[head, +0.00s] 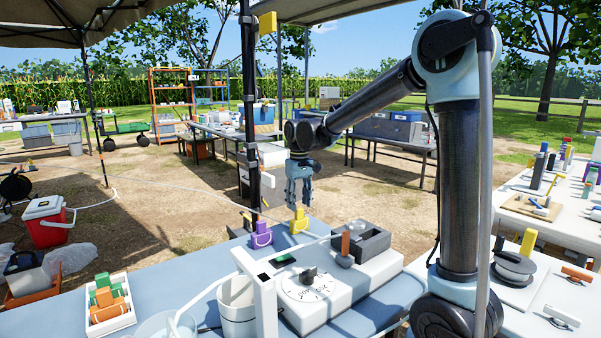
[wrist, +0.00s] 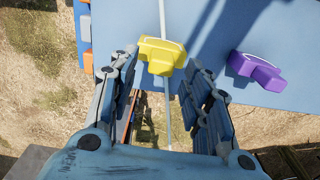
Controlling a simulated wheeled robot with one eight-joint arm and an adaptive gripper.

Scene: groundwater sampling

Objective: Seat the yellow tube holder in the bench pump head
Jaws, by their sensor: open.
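The yellow tube holder (head: 299,222) stands on the blue bench near its far edge; it also shows in the wrist view (wrist: 161,54). My gripper (head: 299,200) hangs pointing down above it, open and empty. In the wrist view my open fingers (wrist: 160,76) frame the holder's near side, with a gap below them. A white bench pump with a dial (head: 309,285) stands nearer on the bench. A dark grey open block (head: 372,245) on its far right part looks like the pump head.
A purple tube holder (head: 261,237) stands just left of the yellow one. A white stand (head: 262,300) and a white beaker (head: 237,308) are left of the pump. A white tray (head: 110,308) holds green and orange holders. A thin tube crosses the bench.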

